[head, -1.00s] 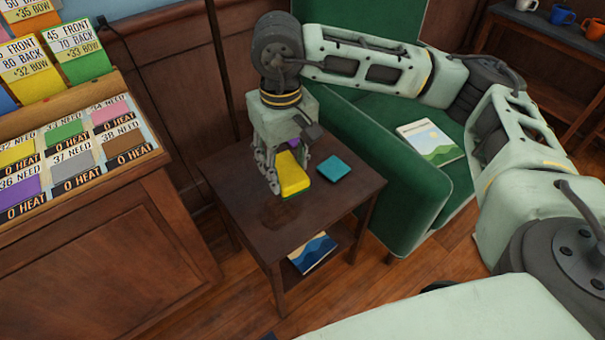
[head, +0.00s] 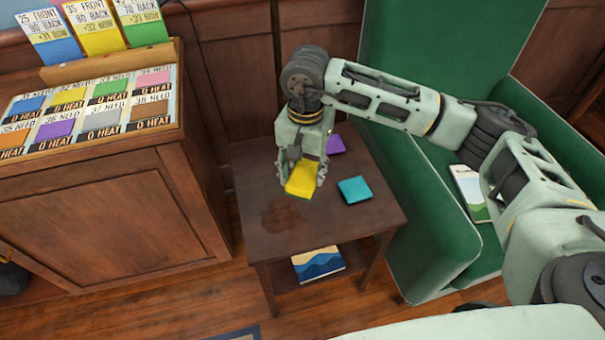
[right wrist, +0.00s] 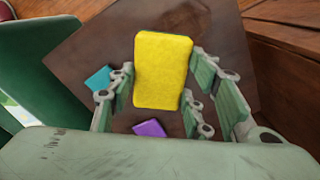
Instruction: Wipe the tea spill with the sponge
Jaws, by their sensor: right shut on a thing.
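The yellow sponge (head: 301,180), with a green underside edge, is held in my right gripper (head: 303,172) over the small dark side table (head: 262,238). In the right wrist view the sponge (right wrist: 163,71) sits between the two fingers (right wrist: 163,90). The tea spill (head: 282,215) is a dark wet patch on the table top, just left of and in front of the sponge. I cannot tell exactly how high the sponge is above the top. The spill is not visible in the right wrist view. My left gripper is not in view.
A teal square (head: 354,190) and a purple square (head: 335,144) lie on the table right of and behind the sponge. A book (head: 318,263) lies on the lower shelf. A green armchair (head: 445,255) stands close at right, a wooden card cabinet (head: 100,215) at left.

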